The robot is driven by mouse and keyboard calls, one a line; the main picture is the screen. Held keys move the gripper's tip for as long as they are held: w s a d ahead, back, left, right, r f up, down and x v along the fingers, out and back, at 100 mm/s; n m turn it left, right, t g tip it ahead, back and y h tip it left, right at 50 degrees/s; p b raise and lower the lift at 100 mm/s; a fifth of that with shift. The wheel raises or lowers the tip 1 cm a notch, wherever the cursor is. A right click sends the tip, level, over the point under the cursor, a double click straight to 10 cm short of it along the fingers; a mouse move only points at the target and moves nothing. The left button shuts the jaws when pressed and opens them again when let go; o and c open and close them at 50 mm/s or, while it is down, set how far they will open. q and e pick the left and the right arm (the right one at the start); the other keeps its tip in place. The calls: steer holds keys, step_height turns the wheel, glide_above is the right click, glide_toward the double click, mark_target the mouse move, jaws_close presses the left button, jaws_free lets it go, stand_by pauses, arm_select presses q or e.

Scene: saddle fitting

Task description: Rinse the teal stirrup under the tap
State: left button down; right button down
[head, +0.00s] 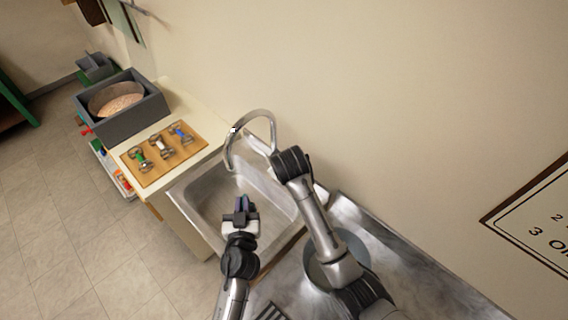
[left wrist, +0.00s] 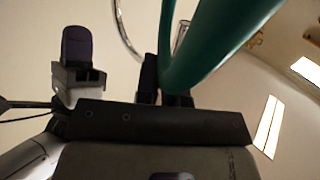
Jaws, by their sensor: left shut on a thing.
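My left gripper (head: 241,205) is over the front part of the sink basin (head: 216,213), its dark fingers towards the tap. In the left wrist view the teal stirrup (left wrist: 205,45) is a thick teal bar, very close, rising to the upper right from the fingers. The left gripper is shut on it. I cannot make out the stirrup in the head view. The tap (head: 229,145) arches over the back of the sink, and part of its curve shows in the left wrist view (left wrist: 122,28). My right arm's dark end is beside the tap's base; its fingertips are hidden.
Left of the sink, a wooden board (head: 153,174) carries several metal pieces with coloured parts. Behind it stands a grey box (head: 150,118) with a round pan (head: 117,98) in it. A metal worktop (head: 420,272) lies right of the sink.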

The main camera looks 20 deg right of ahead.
arm_select(q)
steer(key=shift+s+d+r+p, duration=0.25)
steer(key=shift+s+r+p, duration=0.2)
steer(key=shift+s+r, duration=0.2)
steer(key=shift+s+d+r+p, duration=0.25)
steer(key=shift+s+r+p, duration=0.15)
steer(key=shift+s+r, duration=0.3)
steer(key=shift+s+d+r+p, duration=0.25)
steer(key=shift+s+r+p, duration=0.25)
steer(key=shift+s, duration=0.3)
